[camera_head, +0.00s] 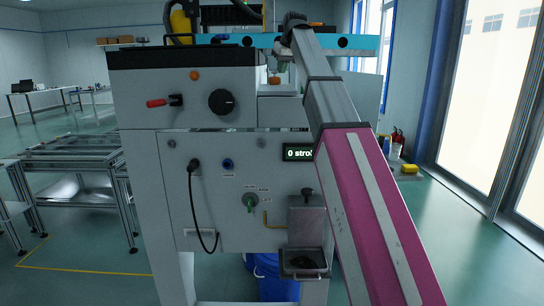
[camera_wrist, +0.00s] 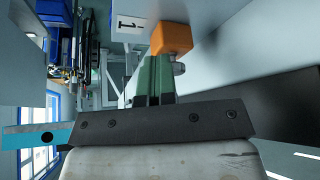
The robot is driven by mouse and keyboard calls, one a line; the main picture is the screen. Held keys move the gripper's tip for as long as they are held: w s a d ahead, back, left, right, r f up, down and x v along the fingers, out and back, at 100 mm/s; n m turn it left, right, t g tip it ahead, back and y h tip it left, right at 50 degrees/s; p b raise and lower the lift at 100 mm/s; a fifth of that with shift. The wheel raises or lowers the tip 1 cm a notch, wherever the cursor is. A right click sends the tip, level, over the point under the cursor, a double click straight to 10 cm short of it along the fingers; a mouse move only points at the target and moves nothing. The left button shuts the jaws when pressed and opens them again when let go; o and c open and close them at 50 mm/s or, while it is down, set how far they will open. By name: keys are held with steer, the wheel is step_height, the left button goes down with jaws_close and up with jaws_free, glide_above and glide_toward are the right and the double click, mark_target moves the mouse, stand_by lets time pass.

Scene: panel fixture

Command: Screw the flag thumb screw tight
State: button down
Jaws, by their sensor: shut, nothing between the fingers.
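An orange block (camera_wrist: 171,38) shows in the wrist view just beyond my fingertips, with a small grey metal piece beside it. It may be the flag thumb screw, but its shape is not clear enough to be sure. My gripper (camera_wrist: 158,60) has green fingers drawn together with nothing between them. The tips are close to the block, partly overlapping it in the picture; I cannot tell whether they touch. In the head view an orange piece (camera_head: 274,80) sits on the machine's upper ledge, below my wrist.
A black cable hangs in front. A plate marked 1 (camera_wrist: 127,23) stands near the orange block.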

steer(key=shift+s+a+f, duration=0.2)
steer(key=shift+s+f, duration=0.2)
steer(key=shift+s+a, duration=0.2)
steer(key=shift+a, duration=0.1)
steer(key=shift+s+a, duration=0.15)
steer(key=shift+a, duration=0.5)
steer(key=shift+s, duration=0.3)
steer(key=shift+w+r, duration=0.15)
steer(key=shift+r, duration=0.6)
steer(key=r, duration=0.5)
steer(key=shift+d, duration=0.2)
